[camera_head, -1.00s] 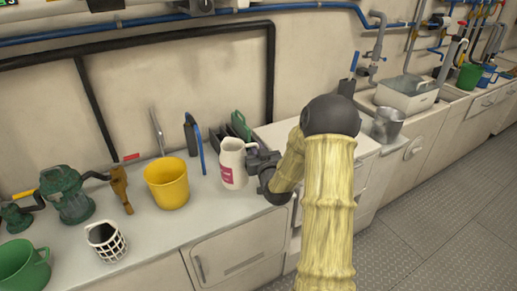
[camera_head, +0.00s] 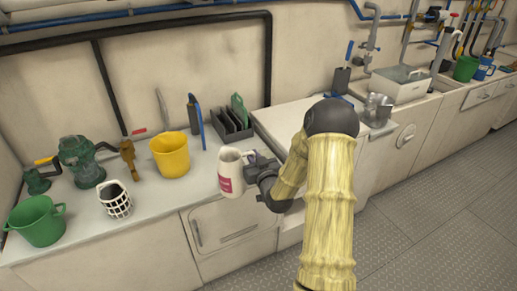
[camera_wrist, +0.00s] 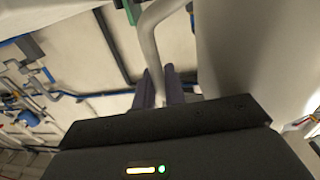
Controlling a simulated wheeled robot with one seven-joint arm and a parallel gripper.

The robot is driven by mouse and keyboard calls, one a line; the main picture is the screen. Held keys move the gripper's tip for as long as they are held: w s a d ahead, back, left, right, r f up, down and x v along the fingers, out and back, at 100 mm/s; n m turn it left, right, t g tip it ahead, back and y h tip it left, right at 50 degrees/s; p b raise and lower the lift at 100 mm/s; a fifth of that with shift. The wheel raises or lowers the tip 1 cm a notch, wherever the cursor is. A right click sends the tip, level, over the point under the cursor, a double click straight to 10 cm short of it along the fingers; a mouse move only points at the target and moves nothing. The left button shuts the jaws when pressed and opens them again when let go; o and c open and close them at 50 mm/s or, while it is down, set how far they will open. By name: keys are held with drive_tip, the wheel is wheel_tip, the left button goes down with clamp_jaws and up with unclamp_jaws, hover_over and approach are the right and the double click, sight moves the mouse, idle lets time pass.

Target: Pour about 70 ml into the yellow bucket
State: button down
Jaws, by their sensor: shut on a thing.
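The yellow bucket (camera_head: 171,155) stands upright on the worktop in the head view, left of my gripper. My gripper (camera_head: 250,168) is shut on a white jug (camera_head: 230,175) with a pink label. The jug is close to upright, near the worktop's front edge and apart from the bucket. In the wrist view, the fingers (camera_wrist: 158,88) close around the jug's pale handle (camera_wrist: 151,40), with the jug's white body (camera_wrist: 250,50) at the right. The jug's contents are hidden.
A green bucket (camera_head: 37,222), a white basket-like cup (camera_head: 115,201), a green pump (camera_head: 82,160) and a brown tool (camera_head: 129,158) stand left of the yellow bucket. A dark rack (camera_head: 231,122) and a blue-edged tool (camera_head: 195,120) stand behind. Worktop (camera_head: 185,195) in front of the bucket is clear.

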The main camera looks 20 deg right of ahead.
drive_tip(key=s+a+f+n+y, duration=0.2)
drive_tip(key=s+a+f+y, duration=0.1)
drive_tip(key=a+f, duration=0.2)
drive_tip(key=s+a+f+n+y, duration=0.2)
drive_tip(key=s+a+f+y, duration=0.1)
drive_tip(key=a, duration=0.6)
wheel_tip(320, 180, down, 2)
drive_tip(key=shift+s+a+f+g, duration=0.15)
drive_tip(key=shift+s+f+g, duration=0.2)
drive_tip(key=shift+s, duration=0.45)
drive_tip(key=shift+w+a, duration=0.1)
